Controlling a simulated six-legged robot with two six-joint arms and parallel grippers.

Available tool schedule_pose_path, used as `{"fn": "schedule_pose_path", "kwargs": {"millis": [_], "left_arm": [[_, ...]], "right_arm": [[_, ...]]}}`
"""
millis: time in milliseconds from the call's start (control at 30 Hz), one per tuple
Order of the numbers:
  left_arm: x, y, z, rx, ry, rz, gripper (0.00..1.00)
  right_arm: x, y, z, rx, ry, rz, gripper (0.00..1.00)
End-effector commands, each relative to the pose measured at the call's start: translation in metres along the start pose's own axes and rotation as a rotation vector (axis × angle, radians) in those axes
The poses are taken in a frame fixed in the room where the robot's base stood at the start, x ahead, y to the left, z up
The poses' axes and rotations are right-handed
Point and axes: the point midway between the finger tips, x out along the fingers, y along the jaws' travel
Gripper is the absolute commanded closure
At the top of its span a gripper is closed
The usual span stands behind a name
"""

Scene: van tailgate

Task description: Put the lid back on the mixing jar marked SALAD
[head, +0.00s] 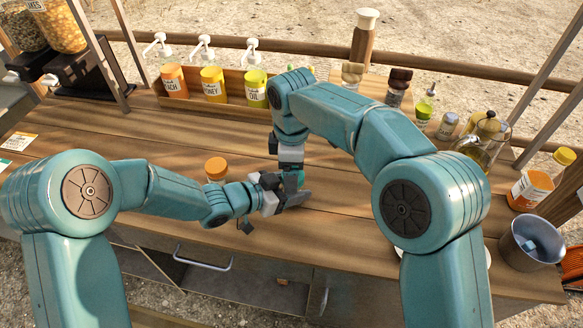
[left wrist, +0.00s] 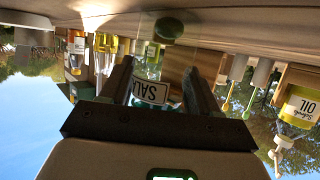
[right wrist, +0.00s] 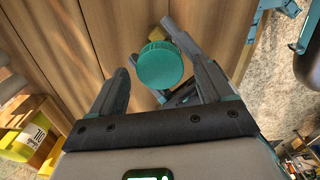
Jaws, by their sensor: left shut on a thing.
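The clear jar marked SALAD (left wrist: 150,92) shows upside down in the left wrist view, between the fingers of my left gripper (left wrist: 152,75). In the head view, my left gripper (head: 290,195) is shut on it low over the counter, and the grippers hide most of the jar. The round teal lid (right wrist: 160,66), ribbed at its edge, shows in the right wrist view between and just beyond the fingertips of my right gripper (right wrist: 160,75). Those fingers stand apart with slim gaps beside it. Whether the lid sits fully on the jar cannot be told.
An orange-capped jar (head: 215,168) stands just left of the grippers. Pump bottles stand in a wooden rack (head: 200,105) at the back. A glass oil jug (head: 483,140) and a metal bucket (head: 530,245) are at the right.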

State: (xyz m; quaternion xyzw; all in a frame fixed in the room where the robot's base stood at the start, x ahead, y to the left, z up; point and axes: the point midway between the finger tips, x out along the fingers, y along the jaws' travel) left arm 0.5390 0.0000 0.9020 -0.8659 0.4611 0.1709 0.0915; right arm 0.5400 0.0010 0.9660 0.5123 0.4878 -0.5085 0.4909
Motion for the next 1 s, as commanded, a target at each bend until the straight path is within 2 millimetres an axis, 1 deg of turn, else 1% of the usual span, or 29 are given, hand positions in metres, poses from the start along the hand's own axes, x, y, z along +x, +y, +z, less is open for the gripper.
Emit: {"fn": "schedule_pose_path", "kwargs": {"millis": [33, 267, 500, 600, 867, 900, 1000], "left_arm": [[0.001, 0.003, 0.007, -0.006, -0.015, 0.006, 1.0], [0.001, 0.003, 0.007, -0.005, -0.015, 0.006, 1.0], [0.001, 0.003, 0.007, -0.005, -0.015, 0.006, 1.0], [0.001, 0.003, 0.007, -0.005, -0.015, 0.006, 1.0], [0.001, 0.003, 0.007, -0.004, -0.015, 0.006, 1.0], [0.001, 0.003, 0.007, -0.004, -0.015, 0.006, 1.0], [0.001, 0.003, 0.007, -0.004, -0.015, 0.006, 1.0]], "right_arm": [[0.001, 0.0, 0.0, 0.0, 0.0, 0.0, 0.21], [-0.002, 0.0, -0.001, -0.001, 0.001, 0.0, 0.21], [-0.033, 0.0, -0.001, -0.001, 0.001, 0.002, 0.21], [-0.041, 0.0, -0.001, -0.002, 0.001, 0.0, 0.21], [-0.044, 0.0, -0.001, -0.002, 0.0, -0.001, 0.21], [-0.044, 0.0, -0.001, -0.002, 0.0, -0.001, 0.25], [-0.044, 0.0, -0.001, -0.029, 0.0, -0.001, 0.25]]}}
